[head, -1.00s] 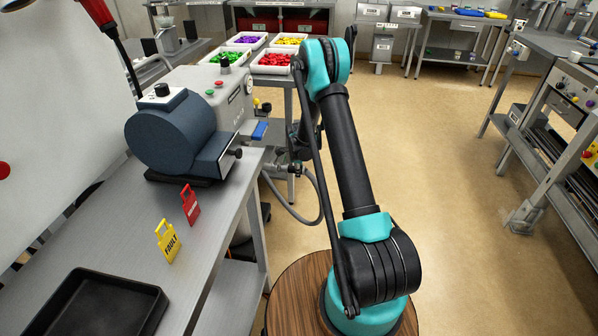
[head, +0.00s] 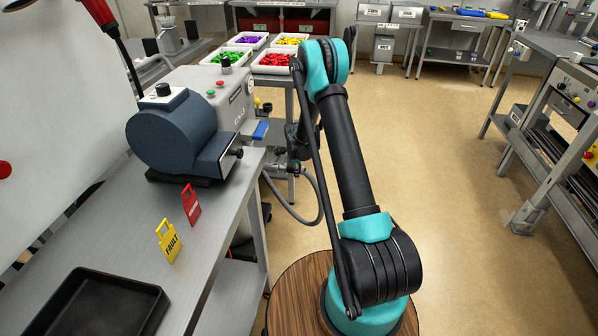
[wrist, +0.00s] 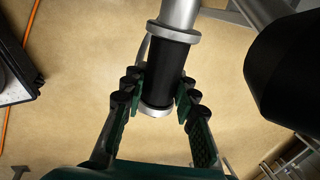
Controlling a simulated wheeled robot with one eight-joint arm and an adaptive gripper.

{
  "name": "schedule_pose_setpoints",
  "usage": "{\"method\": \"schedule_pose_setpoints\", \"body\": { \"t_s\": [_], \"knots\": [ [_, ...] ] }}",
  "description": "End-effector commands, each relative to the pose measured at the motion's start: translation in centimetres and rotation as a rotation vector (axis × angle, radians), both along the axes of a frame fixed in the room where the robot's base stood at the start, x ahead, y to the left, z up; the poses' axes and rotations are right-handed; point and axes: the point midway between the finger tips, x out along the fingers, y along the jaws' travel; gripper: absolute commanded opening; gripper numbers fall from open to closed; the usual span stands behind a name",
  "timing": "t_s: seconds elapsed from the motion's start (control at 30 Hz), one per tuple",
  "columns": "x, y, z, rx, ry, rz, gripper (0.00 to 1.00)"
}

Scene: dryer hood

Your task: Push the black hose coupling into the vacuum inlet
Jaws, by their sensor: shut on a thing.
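In the wrist view the black coupling (wrist: 166,68) is a short cylinder with a pale ring at each end. My gripper (wrist: 160,85) has its green-padded fingers shut on its lower part, one on each side. A bright metal tube (wrist: 180,16) lines up with the coupling's upper ring. I cannot tell whether this tube is the vacuum inlet or how deep any joint goes. In the head view a grey hose (head: 318,203) hangs in a loop beside the bench. My arm hides most of the gripper, and the coupling is too small to make out there.
A blue-grey motor housing (head: 170,135) and grey machine stand on the steel bench (head: 120,230). Red (head: 191,205) and yellow (head: 168,241) tags and a black tray (head: 105,305) are nearer. A large dark body (wrist: 290,75) fills the wrist view's right side. The floor at right is open.

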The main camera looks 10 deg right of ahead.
Motion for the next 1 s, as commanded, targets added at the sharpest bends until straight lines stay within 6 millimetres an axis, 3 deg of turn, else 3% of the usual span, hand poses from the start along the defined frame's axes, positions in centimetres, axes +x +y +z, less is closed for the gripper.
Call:
{"method": "schedule_pose_setpoints", "body": {
  "t_s": [1.0],
  "knots": [
    [0.7, 2.3, 0.0, 0.001, 0.0, 0.001, 0.0]
  ]
}}
